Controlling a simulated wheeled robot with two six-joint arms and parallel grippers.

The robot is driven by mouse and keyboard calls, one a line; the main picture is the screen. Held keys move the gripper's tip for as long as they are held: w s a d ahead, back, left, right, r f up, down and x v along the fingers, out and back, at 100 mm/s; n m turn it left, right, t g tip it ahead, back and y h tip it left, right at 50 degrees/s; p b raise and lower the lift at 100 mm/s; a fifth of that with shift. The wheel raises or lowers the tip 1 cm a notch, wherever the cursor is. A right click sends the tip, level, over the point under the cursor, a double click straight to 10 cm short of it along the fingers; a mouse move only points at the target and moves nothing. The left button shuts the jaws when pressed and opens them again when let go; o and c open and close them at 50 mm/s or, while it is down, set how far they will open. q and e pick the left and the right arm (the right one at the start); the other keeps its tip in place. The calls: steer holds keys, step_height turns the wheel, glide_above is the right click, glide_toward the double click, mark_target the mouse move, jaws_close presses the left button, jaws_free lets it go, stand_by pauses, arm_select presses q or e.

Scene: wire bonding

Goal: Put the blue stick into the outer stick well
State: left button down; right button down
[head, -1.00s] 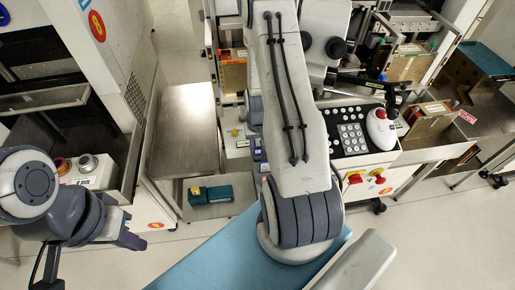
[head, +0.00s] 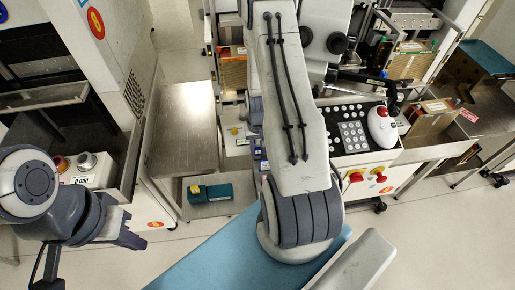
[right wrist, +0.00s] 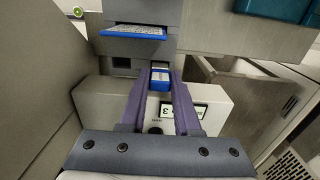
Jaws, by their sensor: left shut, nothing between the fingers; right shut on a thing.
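The blue stick (right wrist: 160,78) is between the fingertips of my right gripper (right wrist: 160,82) in the right wrist view, shut on it. The stick is in front of a grey panel with a small dark square opening (right wrist: 122,64) to its left. Whether the stick is inside a well or just in front of it, I cannot tell; the spot behind it is hidden. In the head view my right arm hides its gripper. My left gripper (head: 132,240) is shut and empty at the lower left, far from the stick.
A blue labelled plate (right wrist: 135,32) sticks out above the fingers. A pale box with a small display (right wrist: 185,110) lies below them. In the head view a control panel (head: 352,130) stands right of my arm, and a teal box (head: 212,192) sits on a low shelf to its left.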

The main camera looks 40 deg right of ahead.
steer(key=shift+f+b, duration=0.85)
steer(key=shift+f, duration=0.4)
steer(key=c, duration=0.5)
jaws_free()
steer(key=shift+c, duration=0.2)
steer(key=shift+r, duration=0.15)
